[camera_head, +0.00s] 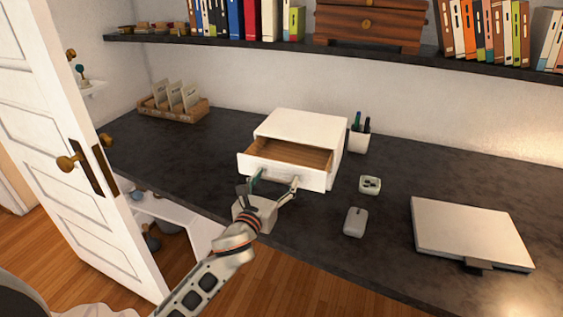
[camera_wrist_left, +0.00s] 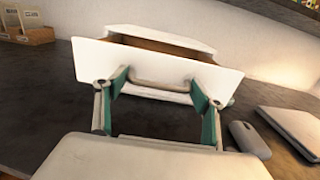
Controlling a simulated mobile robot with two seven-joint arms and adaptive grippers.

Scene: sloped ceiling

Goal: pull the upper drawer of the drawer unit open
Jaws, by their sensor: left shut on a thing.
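The white drawer unit (camera_head: 300,129) stands on the dark desk towards the back. Its upper drawer (camera_head: 318,178) is pulled partly out, and its bare brown wooden inside shows. My left gripper (camera_head: 274,180) is at the drawer's front. In the left wrist view the drawer front (camera_wrist_left: 150,62) spans the top middle, and a pale bar handle (camera_wrist_left: 152,88) lies between the green-padded fingers of my left gripper (camera_wrist_left: 156,90). The gripper is shut on this handle. The lower part of the unit is mostly hidden behind the open drawer. My right gripper is not in view.
A pen cup (camera_head: 358,139) stands right of the unit. A card tray (camera_head: 173,109) is at the back left. An open white door (camera_head: 75,150) stands at the left.

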